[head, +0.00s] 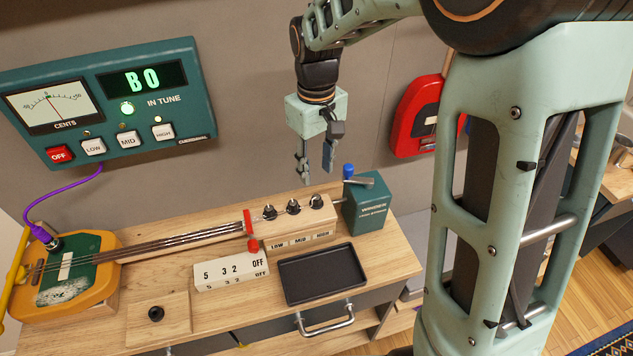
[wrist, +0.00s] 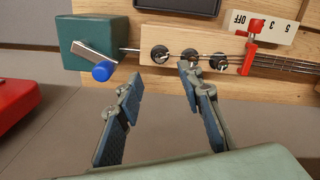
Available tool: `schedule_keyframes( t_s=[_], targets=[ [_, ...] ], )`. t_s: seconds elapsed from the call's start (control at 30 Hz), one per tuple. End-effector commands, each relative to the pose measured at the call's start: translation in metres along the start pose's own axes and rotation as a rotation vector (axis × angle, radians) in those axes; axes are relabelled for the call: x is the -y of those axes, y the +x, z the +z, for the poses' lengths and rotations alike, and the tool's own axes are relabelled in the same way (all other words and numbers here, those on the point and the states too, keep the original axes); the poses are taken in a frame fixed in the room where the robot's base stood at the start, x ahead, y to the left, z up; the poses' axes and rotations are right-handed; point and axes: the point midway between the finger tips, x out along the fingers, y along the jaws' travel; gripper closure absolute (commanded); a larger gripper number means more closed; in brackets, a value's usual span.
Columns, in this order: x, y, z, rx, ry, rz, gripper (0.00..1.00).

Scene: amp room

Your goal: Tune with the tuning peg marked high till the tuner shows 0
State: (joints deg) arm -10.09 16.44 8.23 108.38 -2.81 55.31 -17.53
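The tuner (head: 108,102) on the wall reads "B0". Its needle stands at about the middle of the CENTS scale (head: 54,104), and the green IN TUNE lamp (head: 127,108) is lit. The small lamp above the HIGH button (head: 163,132) looks bright. Three tuning pegs stand on a wooden block labelled LOW, MID, HIGH; the high peg (head: 316,202) is nearest the green winder box. It also shows in the wrist view (wrist: 160,54). My gripper (head: 316,168) is open and empty above the pegs. In the wrist view its fingertips (wrist: 161,76) flank the high peg, apart from it.
The green box (head: 366,207) with a crank and blue knob (head: 348,171) stands close right of the pegs. A red clamp (head: 249,222), a numbered block (head: 231,272) and a black tray (head: 322,274) are nearby. The strings run left to the orange instrument body (head: 107,245).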

Motion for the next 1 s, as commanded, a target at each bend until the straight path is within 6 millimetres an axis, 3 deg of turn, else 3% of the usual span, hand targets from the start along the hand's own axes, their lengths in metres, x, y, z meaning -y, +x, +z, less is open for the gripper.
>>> schedule_keyframes(
  t_s=[0.1, 0.23, 0.8, 1.0],
  targets=[
    [0.000, -0.018, -0.001, -0.003, 0.000, 0.001, 0.66],
    [0.000, -0.028, 0.000, -0.001, -0.001, 0.000, 0.66],
    [-0.001, -0.031, 0.001, 0.002, 0.000, 0.003, 0.66],
    [-0.016, -0.038, 0.010, 0.018, 0.024, 0.074, 0.66]
  ],
)
